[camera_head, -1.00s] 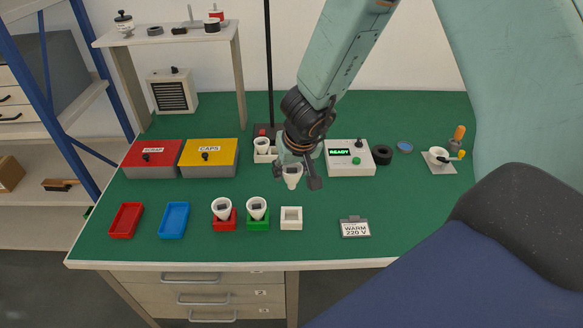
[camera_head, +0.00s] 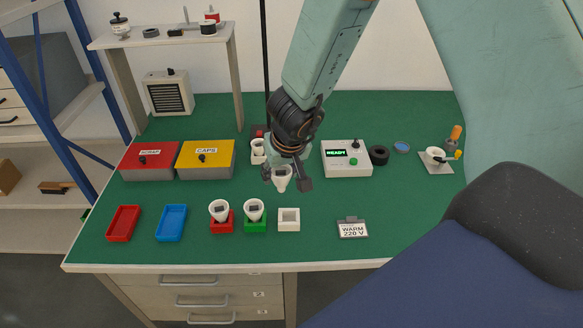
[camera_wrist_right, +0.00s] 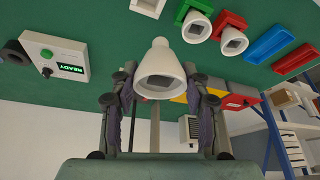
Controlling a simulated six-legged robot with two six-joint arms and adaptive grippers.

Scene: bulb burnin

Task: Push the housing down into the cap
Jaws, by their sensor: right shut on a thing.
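My right gripper (camera_head: 285,178) is shut on a white cone-shaped housing (camera_head: 283,183), held wide end up above the green mat. In the right wrist view the housing (camera_wrist_right: 160,68) sits between the two fingers (camera_wrist_right: 160,98), its square opening towards the camera. The white square holder (camera_head: 289,226) stands on the mat in front of the gripper, apart from the housing. I cannot make out a cap in it. A yellow-lidded box marked CAPS (camera_head: 207,158) is at the left; its inside is hidden. My left gripper is not in view.
Two more white housings stand in a red holder (camera_head: 221,228) and a green holder (camera_head: 255,226). Red (camera_head: 123,224) and blue (camera_head: 171,223) trays lie further left. A tester reading READY (camera_head: 347,168) stands right of the gripper. The mat's front right has a WARM 220 V sign (camera_head: 352,229).

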